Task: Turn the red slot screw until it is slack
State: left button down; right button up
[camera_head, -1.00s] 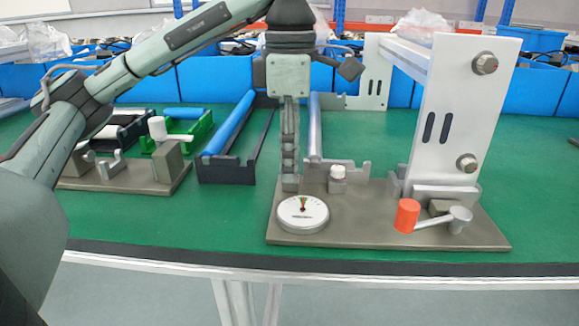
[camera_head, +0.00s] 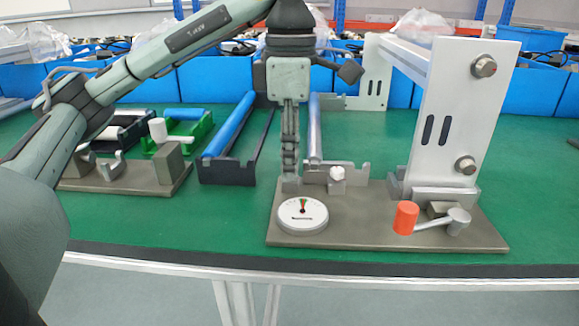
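I cannot make out a red slot screw. The red thing in view is an orange-red cylinder (camera_head: 405,217) on the end of a grey lever (camera_head: 456,220), at the front right of a grey base plate (camera_head: 375,235). A round white dial (camera_head: 302,214) with a small red and green mark lies at the plate's front left. A small white-topped knob (camera_head: 337,175) stands behind it. My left gripper (camera_head: 290,182) points straight down behind the dial, left of the knob. Its fingers show edge-on, so their opening and anything between them are hidden. My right gripper is out of view.
A tall white bracket (camera_head: 455,125) with two round bolts rises at the plate's right. A black tray with a blue bar (camera_head: 229,124) and another grey fixture (camera_head: 135,177) stand on the left. Blue bins (camera_head: 540,90) line the back. Green mat is clear at front left.

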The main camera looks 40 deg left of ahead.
pick_arm(q)
jog(key=shift+r+n+p, duration=0.1)
jog(key=shift+n+p, duration=0.25)
jog(key=shift+n, duration=0.65)
jog(key=n, duration=0.3)
jog(key=shift+n+p, duration=0.3)
jog(key=shift+p, duration=0.1)
jog(key=n, duration=0.4)
jog(key=shift+n+p, duration=0.3)
jog(key=shift+p, duration=0.05)
